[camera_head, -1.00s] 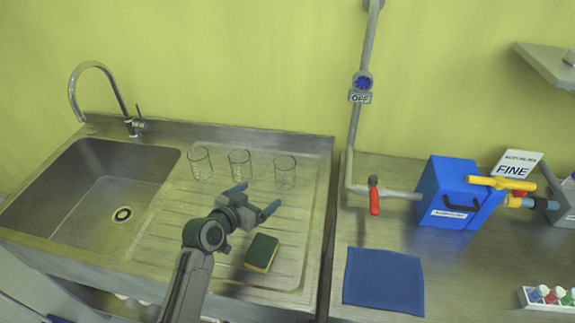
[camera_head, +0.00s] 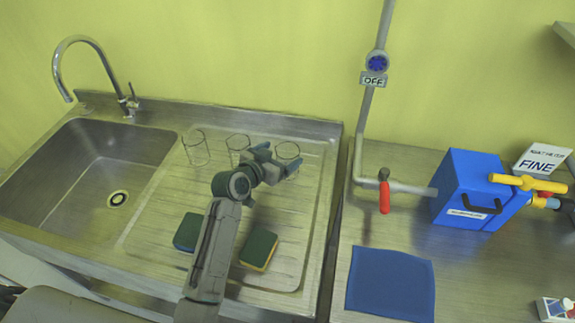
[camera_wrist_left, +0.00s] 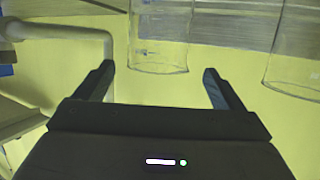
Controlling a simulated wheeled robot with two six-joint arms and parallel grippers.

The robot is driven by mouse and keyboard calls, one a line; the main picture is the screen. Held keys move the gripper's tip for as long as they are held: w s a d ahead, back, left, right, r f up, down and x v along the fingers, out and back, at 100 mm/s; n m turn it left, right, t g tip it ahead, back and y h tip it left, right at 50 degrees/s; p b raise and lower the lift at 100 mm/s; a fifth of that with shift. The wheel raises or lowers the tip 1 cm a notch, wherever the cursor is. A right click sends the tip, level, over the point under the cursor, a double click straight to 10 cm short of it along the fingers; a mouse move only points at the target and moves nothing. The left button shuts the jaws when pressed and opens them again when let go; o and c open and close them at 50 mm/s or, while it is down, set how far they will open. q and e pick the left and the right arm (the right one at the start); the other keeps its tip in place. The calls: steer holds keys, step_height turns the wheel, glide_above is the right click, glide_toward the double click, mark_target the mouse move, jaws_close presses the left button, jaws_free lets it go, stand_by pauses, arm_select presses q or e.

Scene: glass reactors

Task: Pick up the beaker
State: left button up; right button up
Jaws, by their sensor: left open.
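Three clear glass beakers stand in a row at the back of the ridged drainboard: a left beaker (camera_head: 196,150), a middle beaker (camera_head: 234,146) and a right beaker (camera_head: 288,150). My left gripper (camera_head: 277,160) is open and empty, in front of the right beaker and partly covering it. In the left wrist view, which looks upside down, the right beaker (camera_wrist_left: 161,45) lies in line with the gap between my fingers (camera_wrist_left: 158,70). The middle beaker (camera_wrist_left: 297,55) is cut off at the right edge. Contact cannot be told. My right gripper is not in view.
A sink (camera_head: 75,185) is at left. A grey pipe with a red-handled valve (camera_head: 384,192) and a blue box (camera_head: 470,190) stand at right.

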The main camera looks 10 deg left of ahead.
mark_target(294, 147)
arm_select(q)
steer(key=b+x, duration=0.1)
steer(key=x, duration=0.2)
steer(key=shift+w+d+f+b, duration=0.15)
steer(key=shift+d+f+b, duration=0.1)
steer(key=shift+b, duration=0.1)
steer(key=shift+w+d, duration=0.1)
steer(key=shift+w, duration=0.15)
steer(key=shift+s, duration=0.1)
steer(key=c, duration=1.4)
steer(key=shift+o, duration=0.2)
steer(key=shift+r, duration=0.15)
